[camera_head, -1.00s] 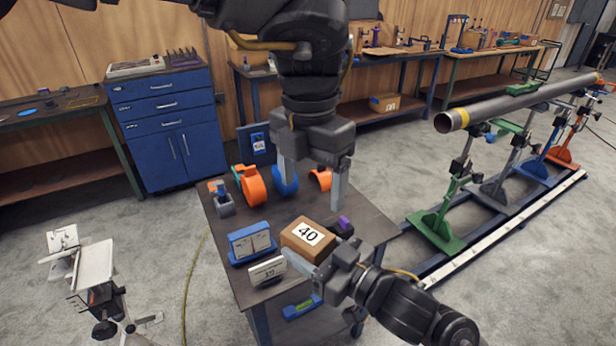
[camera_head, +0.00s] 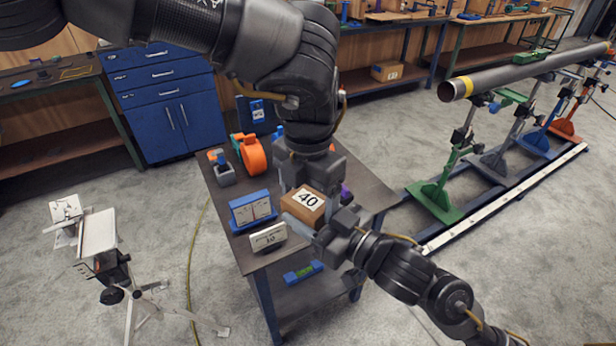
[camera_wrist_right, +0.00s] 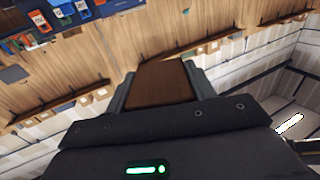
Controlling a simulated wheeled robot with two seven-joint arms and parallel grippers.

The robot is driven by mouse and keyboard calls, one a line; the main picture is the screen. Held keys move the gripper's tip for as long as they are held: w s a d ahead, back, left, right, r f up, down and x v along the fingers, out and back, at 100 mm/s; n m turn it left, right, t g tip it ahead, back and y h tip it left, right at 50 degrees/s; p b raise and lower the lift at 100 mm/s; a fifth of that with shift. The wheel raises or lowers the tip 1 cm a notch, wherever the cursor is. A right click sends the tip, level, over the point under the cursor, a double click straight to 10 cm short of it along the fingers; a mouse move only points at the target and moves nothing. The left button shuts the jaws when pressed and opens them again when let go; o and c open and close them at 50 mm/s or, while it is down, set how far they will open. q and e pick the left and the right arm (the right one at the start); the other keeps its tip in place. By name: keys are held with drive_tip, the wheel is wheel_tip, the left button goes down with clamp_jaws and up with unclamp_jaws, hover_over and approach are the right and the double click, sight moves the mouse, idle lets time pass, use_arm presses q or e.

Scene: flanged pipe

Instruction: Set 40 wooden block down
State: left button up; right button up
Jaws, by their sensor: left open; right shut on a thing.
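The wooden block (camera_head: 306,202) is a brown box with a white label reading 40, near the front right of the small table (camera_head: 377,194). My right gripper (camera_head: 303,223) is shut on it from the front; in the right wrist view the block's brown face (camera_wrist_right: 160,84) sits between the two fingers. My left gripper (camera_head: 308,186) is open, pointing down just over and behind the block. Its fingertips are partly hidden, and I cannot tell whether they touch it. The block's underside is hidden, so contact with the tabletop cannot be told.
A blue display stand (camera_head: 252,211) and a small white sign (camera_head: 268,237) stand left of the block. An orange clamp (camera_head: 251,157) and a grey holder (camera_head: 222,172) are behind. A blue level (camera_head: 303,272) lies on the lower shelf. A long pipe (camera_head: 530,72) rests on stands at right.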

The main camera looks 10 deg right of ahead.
use_arm(q)
drive_tip(key=shift+f, duration=0.45)
drive_tip(key=c, duration=0.5)
drive_tip(key=shift+c, duration=1.4)
use_arm(e)
drive_tip(key=o, duration=1.1)
